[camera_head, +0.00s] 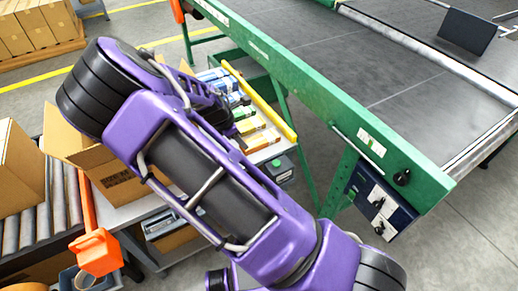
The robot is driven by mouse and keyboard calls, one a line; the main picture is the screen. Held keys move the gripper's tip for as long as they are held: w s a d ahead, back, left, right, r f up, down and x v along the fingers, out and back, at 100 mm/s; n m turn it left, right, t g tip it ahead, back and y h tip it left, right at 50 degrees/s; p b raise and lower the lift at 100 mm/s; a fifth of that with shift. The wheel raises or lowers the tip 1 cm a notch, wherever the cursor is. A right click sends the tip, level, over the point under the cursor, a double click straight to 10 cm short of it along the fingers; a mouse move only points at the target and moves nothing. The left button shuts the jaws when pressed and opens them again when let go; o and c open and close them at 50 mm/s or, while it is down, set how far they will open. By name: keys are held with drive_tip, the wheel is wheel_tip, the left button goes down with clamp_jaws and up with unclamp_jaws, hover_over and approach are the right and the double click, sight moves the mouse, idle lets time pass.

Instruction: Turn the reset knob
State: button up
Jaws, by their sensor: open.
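A black knob (402,177) sits near the right end of the green machine frame (300,82). Below it a dark blue control box (380,208) carries light plates with small black controls. Which of these is the reset knob cannot be read from labels. My purple arm fills the middle of the view. My gripper (240,128) is partly hidden behind the arm, over the shelf of cartons, left of the frame and well apart from the knob. It is open, and no held object shows.
Small coloured cartons (257,138) lie on a shelf beside a yellow rail (262,103). A roller conveyor (40,225), an open cardboard box (72,140) and an orange part (97,252) are at left. Grey floor is free below the control box.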

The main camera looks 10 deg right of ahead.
drive_tip(key=shift+n+g, duration=0.6)
drive_tip(key=shift+g, duration=0.1)
drive_tip(key=s+b+x, duration=0.1)
drive_tip(key=x, duration=0.6)
drive_tip(key=s+x, duration=0.2)
drive_tip(key=x, duration=0.5)
drive_tip(key=s+a+f+b+x, duration=0.1)
drive_tip(key=x, duration=0.6)
drive_tip(key=shift+s+f+b, duration=0.15)
drive_tip(key=shift+f+b, duration=0.05)
drive_tip(key=shift+b, duration=0.15)
clamp_jaws()
